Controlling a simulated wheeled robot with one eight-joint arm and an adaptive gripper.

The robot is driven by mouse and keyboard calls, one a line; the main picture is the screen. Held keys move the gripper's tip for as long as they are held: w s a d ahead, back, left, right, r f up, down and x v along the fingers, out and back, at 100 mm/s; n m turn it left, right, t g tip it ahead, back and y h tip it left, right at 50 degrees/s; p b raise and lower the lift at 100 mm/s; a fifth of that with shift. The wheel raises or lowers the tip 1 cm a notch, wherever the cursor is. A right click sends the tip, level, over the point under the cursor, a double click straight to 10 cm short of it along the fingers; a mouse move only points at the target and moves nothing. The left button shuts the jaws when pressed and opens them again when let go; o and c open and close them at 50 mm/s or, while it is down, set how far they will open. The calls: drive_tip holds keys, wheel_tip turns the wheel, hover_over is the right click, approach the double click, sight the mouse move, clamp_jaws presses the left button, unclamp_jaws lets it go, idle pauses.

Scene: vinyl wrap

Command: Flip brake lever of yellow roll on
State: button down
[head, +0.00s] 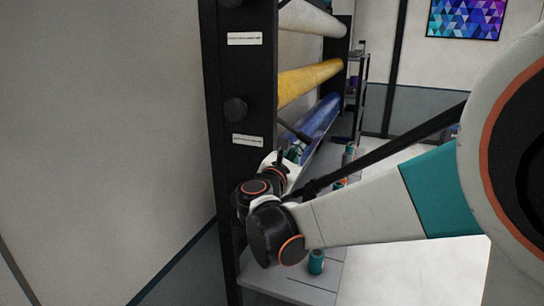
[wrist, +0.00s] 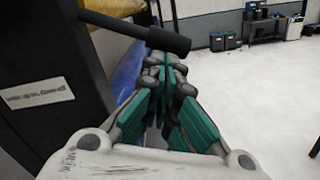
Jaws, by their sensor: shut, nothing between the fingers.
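The yellow roll (head: 308,82) lies in the black rack, between a pale roll above and a blue roll below. A black brake lever (head: 292,129) juts out from the rack post under the yellow roll's near end. In the wrist view this lever (wrist: 136,29) crosses the upper part, pointing right, with a thicker grip at its end. My gripper (head: 297,150) is by the lever's free end, in front of the blue roll. In the wrist view my gripper (wrist: 165,72) has its teal fingers together and empty, just below the lever's tip. I cannot tell whether they touch.
The rack post (head: 240,165) stands close on the left, with knobs and white labels. The blue roll (wrist: 127,72) is behind my fingers. Small teal bottles (head: 316,262) stand on the rack's low shelf (head: 285,287). Open floor (wrist: 250,90) extends to the right.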

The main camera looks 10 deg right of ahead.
wheel_tip(320, 180, up, 10)
drive_tip(key=s+d+n+y+p, duration=0.1)
drive_tip(key=s+d+n, duration=0.1)
drive_tip(key=n, duration=0.9)
drive_tip(key=shift+d+r, duration=0.25)
drive_tip(key=shift+d, duration=0.2)
drive_tip(key=shift+f, duration=0.1)
